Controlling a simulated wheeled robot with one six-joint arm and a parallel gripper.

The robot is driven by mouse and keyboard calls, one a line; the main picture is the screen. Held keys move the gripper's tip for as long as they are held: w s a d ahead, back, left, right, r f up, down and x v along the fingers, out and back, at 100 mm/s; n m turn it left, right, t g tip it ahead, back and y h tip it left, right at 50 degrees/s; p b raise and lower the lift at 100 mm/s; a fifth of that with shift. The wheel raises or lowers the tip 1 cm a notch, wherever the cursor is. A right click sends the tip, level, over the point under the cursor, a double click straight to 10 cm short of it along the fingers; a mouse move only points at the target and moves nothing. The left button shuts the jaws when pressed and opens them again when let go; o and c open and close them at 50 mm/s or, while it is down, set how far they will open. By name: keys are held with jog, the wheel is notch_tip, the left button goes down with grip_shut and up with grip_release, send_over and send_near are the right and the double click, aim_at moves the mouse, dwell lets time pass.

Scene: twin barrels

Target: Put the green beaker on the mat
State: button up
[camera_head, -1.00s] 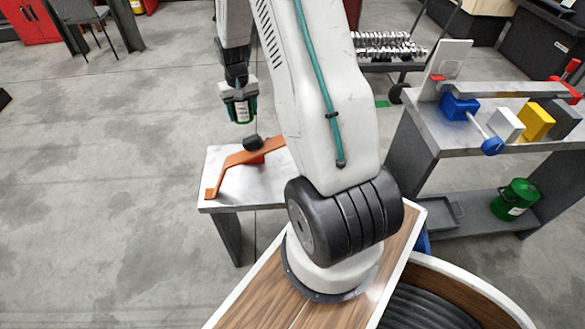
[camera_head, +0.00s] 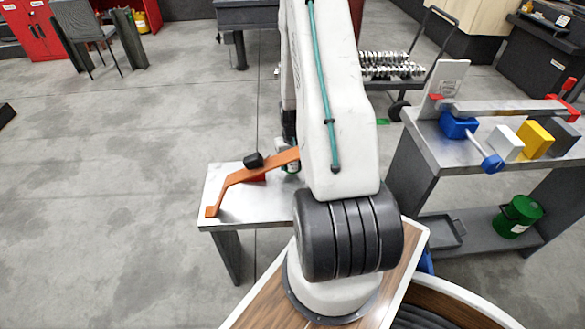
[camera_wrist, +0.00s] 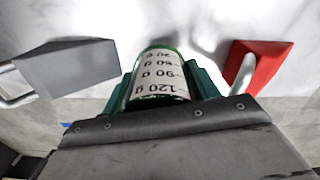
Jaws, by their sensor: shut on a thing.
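The green beaker (camera_wrist: 158,78) is between my gripper's green-padded fingers (camera_wrist: 162,88) in the wrist view. It has a white label with black gram marks. My gripper is shut on it. In the head view my arm partly hides the gripper; the beaker's white label (camera_head: 293,167) shows at the arm's left edge, over or at the right part of the small marble-topped table (camera_head: 235,200). I cannot tell whether the beaker touches that top. I cannot make out a mat in either view.
An orange bent bar (camera_head: 232,175) with a black knob (camera_head: 253,160) crosses the small table. In the wrist view a grey block (camera_wrist: 72,68) is left of the beaker and a red piece (camera_wrist: 268,62) right. A grey bench (camera_head: 440,150) with tools and a green bucket (camera_head: 519,215) stands right.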

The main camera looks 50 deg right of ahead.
aim_at(293, 167)
jog(key=shift+f, duration=1.4)
jog(key=shift+f, duration=0.1)
jog(key=o, duration=1)
